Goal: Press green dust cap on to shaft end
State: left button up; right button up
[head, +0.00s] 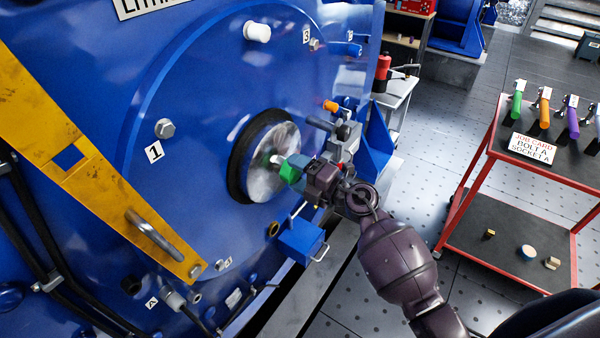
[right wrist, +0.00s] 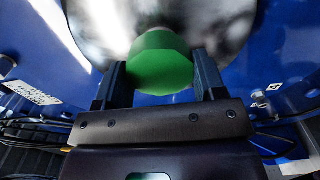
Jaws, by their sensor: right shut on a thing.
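The green dust cap (right wrist: 160,64) is between the two fingers of my right gripper (right wrist: 160,82) in the right wrist view. In the head view the right gripper (head: 292,168) holds the cap (head: 289,173) in front of the shiny metal shaft end (head: 272,150), which sits inside a black ring on the blue motor face. The cap is at the shaft end's face, near its middle. I cannot tell whether it touches. The metal face also shows behind the cap in the right wrist view (right wrist: 112,28). My left gripper is not in view.
A yellow beam (head: 70,150) with a handle crosses the motor face at left. A blue box (head: 301,241) sticks out below my right gripper. A red-framed cart (head: 490,160) with coloured-handled tools stands at right. The floor between is clear.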

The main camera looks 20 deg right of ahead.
jog(key=shift+x, duration=0.95)
jog(key=o, duration=1)
jog(key=v, duration=1)
jog(key=shift+s+d+p, duration=0.25)
jog(key=shift+s+p, duration=0.05)
jog(key=shift+p, duration=0.05)
